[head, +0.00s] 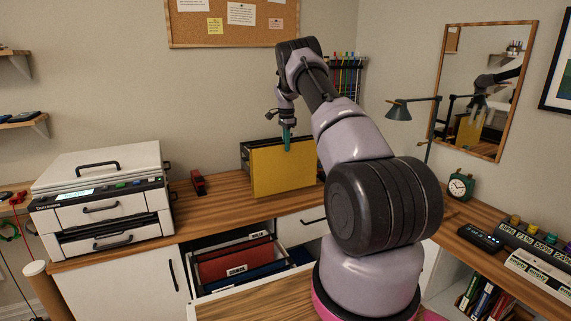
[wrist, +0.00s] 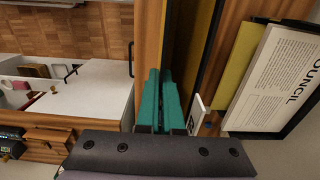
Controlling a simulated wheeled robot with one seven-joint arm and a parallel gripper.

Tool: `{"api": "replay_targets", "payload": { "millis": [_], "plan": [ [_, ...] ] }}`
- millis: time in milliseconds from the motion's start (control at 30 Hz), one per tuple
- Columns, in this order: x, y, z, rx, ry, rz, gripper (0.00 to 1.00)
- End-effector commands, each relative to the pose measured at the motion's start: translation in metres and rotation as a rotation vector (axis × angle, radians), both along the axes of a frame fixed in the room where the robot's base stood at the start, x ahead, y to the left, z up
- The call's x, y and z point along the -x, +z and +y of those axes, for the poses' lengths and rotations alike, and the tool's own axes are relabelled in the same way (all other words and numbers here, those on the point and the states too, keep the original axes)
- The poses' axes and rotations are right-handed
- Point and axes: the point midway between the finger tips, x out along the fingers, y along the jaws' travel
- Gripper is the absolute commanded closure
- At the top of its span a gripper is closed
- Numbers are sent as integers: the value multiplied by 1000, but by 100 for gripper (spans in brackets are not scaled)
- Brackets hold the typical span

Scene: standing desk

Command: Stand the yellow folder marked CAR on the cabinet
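A yellow folder (head: 283,172) is upright at the cabinet's wooden top (head: 222,193), its broad face toward the head camera. No CAR marking can be read on it. My gripper (head: 287,140) points down at its upper edge, with teal fingers close together on it. In the wrist view the fingers (wrist: 165,100) sit at a thin dark-and-yellow edge of the folder (wrist: 203,40). The folder appears held between them. I cannot tell whether its bottom touches the wood.
A dark rack (head: 246,153) is just behind the folder. An open drawer below holds a red folder (head: 235,262) and others. A printer (head: 103,200) stands left, a red stapler (head: 198,183) between. My arm hides the right of the cabinet. A clock (head: 460,186) stands further right.

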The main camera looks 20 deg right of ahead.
Motion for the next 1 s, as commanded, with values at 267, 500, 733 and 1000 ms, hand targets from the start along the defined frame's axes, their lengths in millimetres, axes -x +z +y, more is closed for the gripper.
{"api": "replay_targets", "payload": {
  "millis": [267,500,733,1000],
  "plan": [
    [0,-26,1,-1,0,1,100],
    [-1,-45,1,0,1,-3,100],
    [0,-47,1,0,0,-2,100],
    [0,-48,1,0,0,-1,67]
  ]
}}
